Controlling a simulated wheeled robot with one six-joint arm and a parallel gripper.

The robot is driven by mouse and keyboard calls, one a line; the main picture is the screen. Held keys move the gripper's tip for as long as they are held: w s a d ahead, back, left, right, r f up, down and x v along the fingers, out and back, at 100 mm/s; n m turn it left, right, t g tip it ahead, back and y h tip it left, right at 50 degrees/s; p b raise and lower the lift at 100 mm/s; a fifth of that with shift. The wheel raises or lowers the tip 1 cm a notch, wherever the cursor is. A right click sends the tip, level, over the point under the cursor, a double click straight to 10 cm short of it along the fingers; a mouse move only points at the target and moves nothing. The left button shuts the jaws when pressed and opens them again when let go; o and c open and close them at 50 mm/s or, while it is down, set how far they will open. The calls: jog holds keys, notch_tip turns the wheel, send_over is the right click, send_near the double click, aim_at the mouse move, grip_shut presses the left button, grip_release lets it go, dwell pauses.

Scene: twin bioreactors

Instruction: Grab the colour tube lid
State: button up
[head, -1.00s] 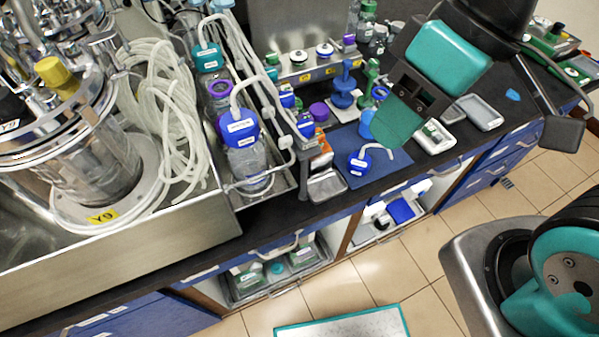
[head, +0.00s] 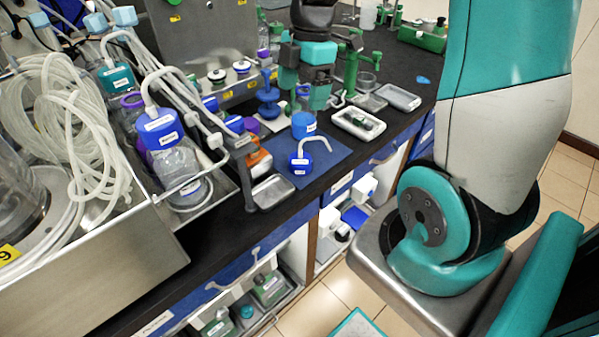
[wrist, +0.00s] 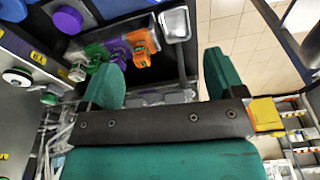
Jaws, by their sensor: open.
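A blue lid with a white label and a curved pale tube (head: 299,163) lies on the blue mat (head: 335,150) at the bench's front edge. Other tube lids show: a blue one (head: 160,128) on a clear bottle and a teal one (head: 116,77) farther left. I cannot tell which is meant by the colour tube lid. My gripper (head: 304,94) is behind the mat, beyond the loose lid and apart from it. In the wrist view my gripper (wrist: 164,78) has its two teal fingers spread, with nothing held between them. The loose lid is not clearly visible there.
A blue cylinder (head: 303,125) stands on the mat behind the loose lid. A blue stand (head: 268,98) and a green stand (head: 351,68) flank my gripper. A white tray (head: 358,122) and a metal tray (head: 273,190) lie to either side. Orange and purple items crowd the left.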

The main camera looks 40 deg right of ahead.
notch_tip(320, 180, down, 2)
jog(key=d+n, duration=0.1)
jog(key=d, duration=0.1)
send_over(301, 158)
jog(key=f, duration=0.7)
jog(key=d+f, duration=0.1)
jog(key=f, duration=0.3)
jog(key=shift+a+f+p, duration=0.2)
jog(key=shift+f, duration=0.75)
jog(key=shift+a+f+p, duration=0.15)
jog(key=shift+f, duration=0.85)
jog(key=shift+a+f+p, duration=0.2)
jog(key=shift+f, duration=0.75)
jog(key=c, duration=1)
